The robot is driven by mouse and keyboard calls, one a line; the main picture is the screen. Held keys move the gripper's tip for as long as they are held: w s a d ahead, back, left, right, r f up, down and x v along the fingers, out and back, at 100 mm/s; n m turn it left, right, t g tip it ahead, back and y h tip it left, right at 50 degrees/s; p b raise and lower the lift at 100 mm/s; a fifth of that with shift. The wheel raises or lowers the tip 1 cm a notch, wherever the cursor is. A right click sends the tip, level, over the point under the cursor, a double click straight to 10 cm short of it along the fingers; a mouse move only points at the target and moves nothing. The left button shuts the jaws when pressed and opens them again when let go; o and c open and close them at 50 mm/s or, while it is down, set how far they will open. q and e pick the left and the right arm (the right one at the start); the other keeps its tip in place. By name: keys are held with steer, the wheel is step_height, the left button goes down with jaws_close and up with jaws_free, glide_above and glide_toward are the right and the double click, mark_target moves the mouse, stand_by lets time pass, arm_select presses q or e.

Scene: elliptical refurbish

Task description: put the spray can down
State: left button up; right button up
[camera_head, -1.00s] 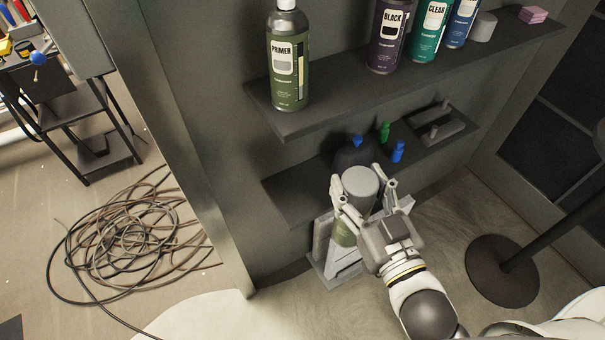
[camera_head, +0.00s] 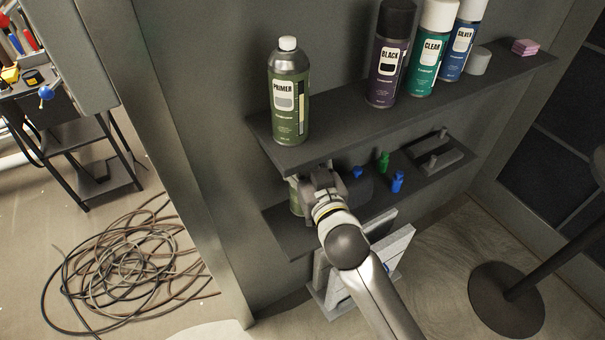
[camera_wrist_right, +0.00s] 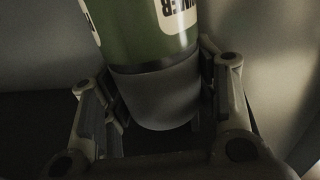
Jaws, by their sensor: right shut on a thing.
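The spray can (camera_head: 296,196) is green, with a grey end section (camera_wrist_right: 160,97) and partly visible lettering in the right wrist view. It is at the left end of the lower shelf (camera_head: 285,235), beneath the upper shelf. My right gripper (camera_head: 318,182) is shut on the can; in the right wrist view its fingers (camera_wrist_right: 160,100) lie on both sides of the grey section. My own gripper and the upper shelf hide most of the can in the head view. I cannot tell whether its base touches the lower shelf. My left gripper is not in view.
The upper shelf (camera_head: 345,133) holds a green primer bottle (camera_head: 288,100) and black, clear and silver cans. Right of my gripper, the lower shelf holds a dark container (camera_head: 352,195), small blue and green bottles, and a tray (camera_head: 437,160). Coiled cable (camera_head: 130,265) lies on the floor.

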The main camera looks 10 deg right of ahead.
step_height(320, 180, down, 6)
steer(key=shift+s+r+b, duration=0.15)
steer(key=shift+b, duration=0.15)
steer(key=shift+w+f, duration=0.2)
steer(key=shift+f, duration=0.2)
steer(key=shift+f, duration=0.15)
steer(key=o, duration=1.4)
